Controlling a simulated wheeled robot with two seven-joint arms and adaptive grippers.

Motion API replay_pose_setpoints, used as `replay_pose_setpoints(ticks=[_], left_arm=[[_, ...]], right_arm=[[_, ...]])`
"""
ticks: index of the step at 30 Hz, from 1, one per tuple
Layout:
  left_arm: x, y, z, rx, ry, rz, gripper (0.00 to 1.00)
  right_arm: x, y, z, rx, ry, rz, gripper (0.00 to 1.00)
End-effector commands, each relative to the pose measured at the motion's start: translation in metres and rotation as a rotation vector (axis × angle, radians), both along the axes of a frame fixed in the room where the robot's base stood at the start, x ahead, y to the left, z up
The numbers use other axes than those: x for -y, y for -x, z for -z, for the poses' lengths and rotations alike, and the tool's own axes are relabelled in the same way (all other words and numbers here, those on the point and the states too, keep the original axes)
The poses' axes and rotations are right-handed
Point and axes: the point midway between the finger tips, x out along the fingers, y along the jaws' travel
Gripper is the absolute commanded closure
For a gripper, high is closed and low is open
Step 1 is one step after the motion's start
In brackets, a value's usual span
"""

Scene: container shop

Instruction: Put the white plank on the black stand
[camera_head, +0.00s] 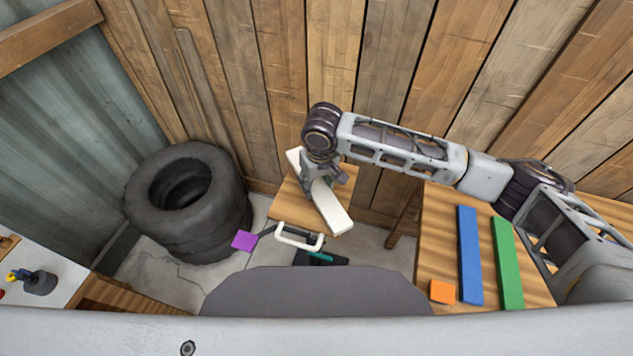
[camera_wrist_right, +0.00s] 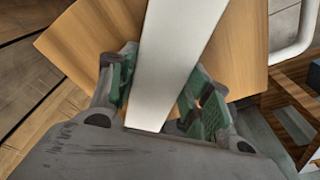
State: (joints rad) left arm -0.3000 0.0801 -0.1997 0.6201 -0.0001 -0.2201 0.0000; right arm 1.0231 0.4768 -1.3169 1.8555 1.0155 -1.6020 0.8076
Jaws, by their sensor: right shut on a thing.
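The white plank (camera_head: 330,207) is long and flat, and lies aslant over a small wooden stool top (camera_head: 287,208) by the back wall. I cannot tell whether it touches that top. My right gripper (camera_head: 315,185) is shut on the plank, its fingers on either side of it. In the right wrist view the plank (camera_wrist_right: 176,60) runs away between the green-padded fingers of my right gripper (camera_wrist_right: 155,105). I cannot clearly make out a black stand; a low dark object (camera_head: 335,261) shows in front of the stool, partly hidden. My left gripper is not in view.
A wooden table (camera_head: 437,235) on the right holds a blue plank (camera_head: 469,255), a green plank (camera_head: 507,262) and an orange block (camera_head: 442,291). Stacked tyres (camera_head: 190,205) stand left. A purple piece (camera_head: 244,240) and white handle (camera_head: 300,238) are near the stool.

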Motion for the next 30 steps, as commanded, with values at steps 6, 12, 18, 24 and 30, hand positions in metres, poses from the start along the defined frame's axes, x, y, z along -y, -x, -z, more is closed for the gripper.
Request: replay_pose_setpoints(ticks=[6, 12, 18, 24, 30], left_arm=[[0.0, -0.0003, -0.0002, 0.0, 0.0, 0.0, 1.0], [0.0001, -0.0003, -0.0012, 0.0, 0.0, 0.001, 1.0], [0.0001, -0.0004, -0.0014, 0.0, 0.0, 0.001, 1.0], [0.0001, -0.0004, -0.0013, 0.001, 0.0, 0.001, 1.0], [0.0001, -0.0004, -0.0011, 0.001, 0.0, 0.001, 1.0]], right_arm=[[-0.0003, -0.0005, 0.0016, 0.003, -0.001, 0.0, 0.81], [-0.0002, -0.0005, 0.0028, 0.002, -0.001, 0.0, 0.81], [-0.0001, -0.0005, 0.0041, 0.002, -0.001, 0.0, 0.35], [-0.0002, -0.0003, 0.0041, 0.002, -0.001, 0.0, 0.3], [-0.0002, -0.0004, 0.0038, 0.002, -0.001, 0.0, 0.3]])
